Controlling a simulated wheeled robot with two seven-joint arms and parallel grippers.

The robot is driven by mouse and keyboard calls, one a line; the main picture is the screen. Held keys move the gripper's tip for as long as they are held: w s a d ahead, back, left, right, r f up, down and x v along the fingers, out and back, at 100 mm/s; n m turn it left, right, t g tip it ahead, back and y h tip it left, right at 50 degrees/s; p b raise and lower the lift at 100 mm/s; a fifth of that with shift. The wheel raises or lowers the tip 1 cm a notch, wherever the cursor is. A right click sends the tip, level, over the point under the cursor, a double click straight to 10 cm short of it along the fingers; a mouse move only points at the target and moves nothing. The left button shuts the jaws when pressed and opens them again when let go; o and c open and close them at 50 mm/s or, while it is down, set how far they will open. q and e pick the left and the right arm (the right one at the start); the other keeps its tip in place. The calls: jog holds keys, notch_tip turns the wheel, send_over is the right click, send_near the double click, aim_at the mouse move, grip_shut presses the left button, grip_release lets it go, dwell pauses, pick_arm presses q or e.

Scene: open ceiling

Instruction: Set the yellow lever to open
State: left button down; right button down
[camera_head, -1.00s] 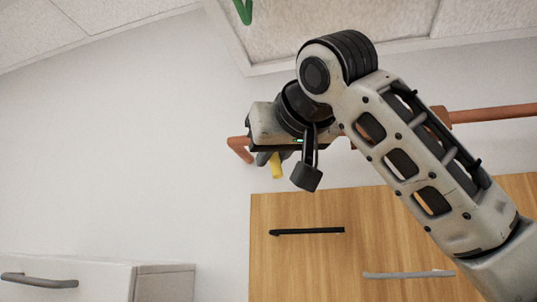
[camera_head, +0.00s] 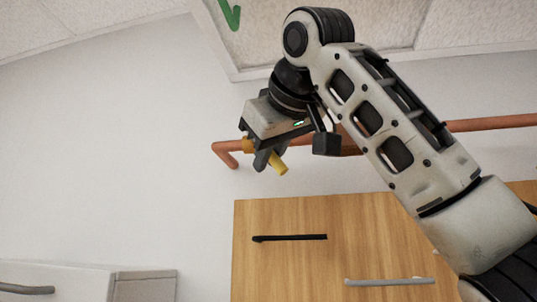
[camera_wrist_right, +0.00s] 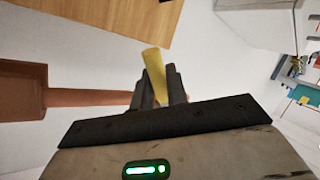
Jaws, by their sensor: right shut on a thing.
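The yellow lever (camera_head: 277,165) shows just below my right gripper (camera_head: 267,158), in front of the copper pipe (camera_head: 480,125) on the wall. In the right wrist view the lever (camera_wrist_right: 155,70) stands between the two dark fingers of my right gripper (camera_wrist_right: 160,88), which are shut on it. Its free end sticks out past the fingertips. In the head view the lever slants down to the right. The gripper body hides the lever's pivot and part of the pipe. My left gripper is not in view.
A wooden cabinet (camera_head: 375,225) with a black handle (camera_head: 290,238) and a grey handle (camera_head: 390,282) stands below the pipe. A white drawer unit (camera_head: 85,285) is at lower left. The wall (camera_head: 110,150) left of the pipe is bare.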

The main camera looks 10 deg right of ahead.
jog(key=shift+r, duration=0.1)
jog(key=c, duration=1.5)
grip_release()
jog(key=shift+o, duration=0.2)
jog(key=shift+s, duration=0.1)
jog(key=b+v, duration=0.2)
jog(key=v, duration=1.4)
jog(key=shift+b, duration=0.3)
jog(key=shift+a, duration=0.15)
jog(key=shift+c, duration=0.3)
